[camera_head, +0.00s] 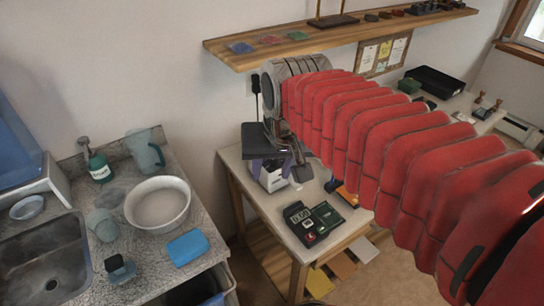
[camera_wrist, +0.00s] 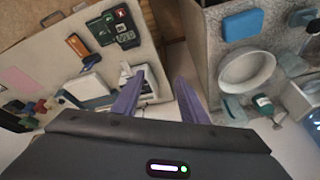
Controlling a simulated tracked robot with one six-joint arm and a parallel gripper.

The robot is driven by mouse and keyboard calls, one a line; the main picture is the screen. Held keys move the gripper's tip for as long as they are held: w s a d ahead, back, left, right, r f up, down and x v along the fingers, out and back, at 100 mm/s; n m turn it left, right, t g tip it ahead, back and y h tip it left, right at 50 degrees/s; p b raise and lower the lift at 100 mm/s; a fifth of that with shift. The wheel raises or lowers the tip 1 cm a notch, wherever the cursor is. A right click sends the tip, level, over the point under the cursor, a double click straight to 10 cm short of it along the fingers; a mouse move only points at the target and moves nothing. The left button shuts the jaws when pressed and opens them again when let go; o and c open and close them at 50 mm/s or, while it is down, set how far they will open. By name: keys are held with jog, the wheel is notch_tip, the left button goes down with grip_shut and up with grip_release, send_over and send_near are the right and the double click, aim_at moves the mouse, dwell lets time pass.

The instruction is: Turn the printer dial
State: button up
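My gripper (camera_head: 298,168) hangs over the table's left back part in the head view, at the end of my red-sleeved arm. In the wrist view its two purple fingers (camera_wrist: 160,80) stand apart with nothing between them. A small white and dark machine (camera_head: 270,180), which may be the printer, stands on the table just under and beside the gripper. It is partly hidden by the gripper. In the wrist view a white body (camera_wrist: 147,88) shows behind the left finger. I cannot make out a dial on it.
A dark device with a display and red and green keys (camera_head: 312,222) lies near the table's front (camera_head: 290,240). A stone sink counter (camera_head: 150,250) with a white bowl (camera_head: 158,203), green bottle (camera_head: 97,165) and blue sponge (camera_head: 187,246) stands left. A wooden shelf (camera_head: 345,32) is above.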

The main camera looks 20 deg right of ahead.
jog(key=w+d+f+m+g, duration=0.1)
jog(key=w+d+m, duration=0.1)
jog(key=w, duration=0.5)
jog(key=w+d+m+g, duration=0.1)
jog(key=w+d+m, duration=0.2)
jog(key=w, duration=0.3)
jog(key=m+g, duration=0.2)
jog(key=m, duration=0.3)
send_over(274, 162)
jog(key=w, duration=0.1)
notch_tip(274, 162, down, 6)
jog(key=shift+f, duration=0.15)
jog(key=shift+d, duration=0.1)
notch_tip(274, 162, down, 12)
jog(key=shift+f, duration=0.1)
jog(key=shift+c, duration=0.6)
